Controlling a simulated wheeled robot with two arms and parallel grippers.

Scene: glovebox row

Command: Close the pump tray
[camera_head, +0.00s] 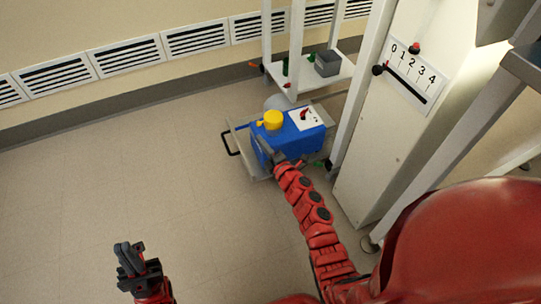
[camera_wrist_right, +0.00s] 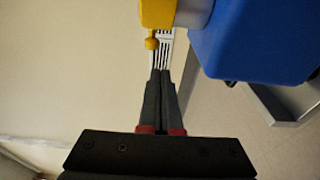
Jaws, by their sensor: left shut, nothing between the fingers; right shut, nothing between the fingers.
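The pump tray (camera_head: 238,140) is a light grey tray pulled out over the floor at the foot of the rack, with a black handle (camera_head: 230,143) on its left side. A blue pump (camera_head: 307,139) with a yellow cap (camera_head: 273,121) stands on it. My right gripper (camera_head: 266,150) is shut and empty by the pump's front left side, covering part of it; I cannot tell if it touches. In the right wrist view its closed fingers (camera_wrist_right: 161,75) lie left of the blue body (camera_wrist_right: 255,40). My left gripper (camera_head: 129,257) is shut and empty over open floor.
A white rack (camera_head: 297,60) holds a grey box (camera_head: 327,63) above the tray. A white cabinet side (camera_head: 400,120) with a 0 to 4 scale stands at the right. Wall vents line the back. The floor to the left is clear.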

